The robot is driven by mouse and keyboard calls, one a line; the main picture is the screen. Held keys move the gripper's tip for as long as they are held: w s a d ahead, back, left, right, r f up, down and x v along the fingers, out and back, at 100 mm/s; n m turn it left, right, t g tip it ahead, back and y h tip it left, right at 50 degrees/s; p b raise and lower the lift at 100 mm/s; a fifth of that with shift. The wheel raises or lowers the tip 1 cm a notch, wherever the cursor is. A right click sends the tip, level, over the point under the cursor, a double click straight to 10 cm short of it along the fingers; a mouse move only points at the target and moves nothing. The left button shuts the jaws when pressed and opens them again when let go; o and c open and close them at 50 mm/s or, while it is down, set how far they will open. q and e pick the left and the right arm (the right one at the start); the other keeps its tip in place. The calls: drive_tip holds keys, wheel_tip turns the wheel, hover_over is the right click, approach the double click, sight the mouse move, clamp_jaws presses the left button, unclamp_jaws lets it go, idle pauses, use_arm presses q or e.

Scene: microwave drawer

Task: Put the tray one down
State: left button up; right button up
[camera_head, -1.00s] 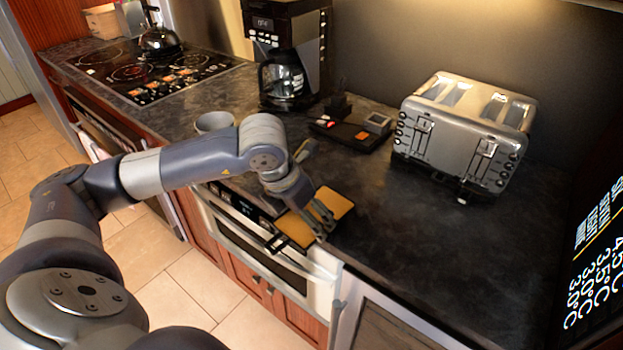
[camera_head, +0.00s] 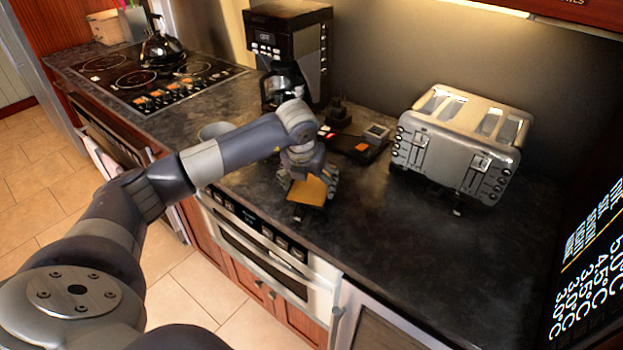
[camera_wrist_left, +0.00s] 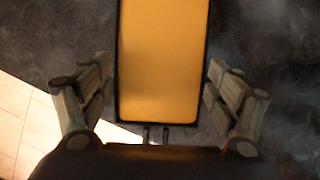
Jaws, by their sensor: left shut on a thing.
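The tray (camera_head: 308,191) is a small flat orange-yellow piece with a thin dark rim. In the head view it is over the dark countertop (camera_head: 400,262), close to its front edge, above the built-in microwave drawer. My left gripper (camera_head: 309,180) is shut on the tray. In the left wrist view the tray (camera_wrist_left: 163,60) lies between the two fingers of the left gripper (camera_wrist_left: 160,82), its near end toward the palm. I cannot tell whether the tray touches the counter. My right gripper is not in view.
A chrome toaster (camera_head: 460,145) stands at the right and a coffee maker (camera_head: 288,50) at the back. A small dark device (camera_head: 358,145) lies behind the gripper. A bowl (camera_head: 215,130) is partly hidden by my arm. The counter in front of the toaster is clear.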

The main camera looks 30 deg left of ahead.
sight(311, 183)
use_arm(q)
drive_tip(key=shift+w+a+p, duration=0.15)
drive_tip(key=shift+w+a, duration=0.15)
drive_tip(key=shift+w, duration=0.35)
drive_tip(key=shift+w+a+p, duration=0.15)
drive_tip(key=shift+w+a, duration=0.1)
drive_tip(key=shift+w, duration=0.35)
drive_tip(key=shift+w+a+f, duration=0.15)
drive_tip(key=shift+w+f, duration=0.1)
drive_tip(key=shift+w, duration=0.1)
wheel_tip(311, 183, down, 3)
drive_tip(key=shift+r+p, duration=0.1)
drive_tip(key=shift+p, duration=0.9)
drive_tip(key=shift+f, duration=0.3)
drive_tip(key=o, duration=1)
drive_tip(key=shift+o, duration=0.2)
drive_tip(key=shift+r, duration=0.1)
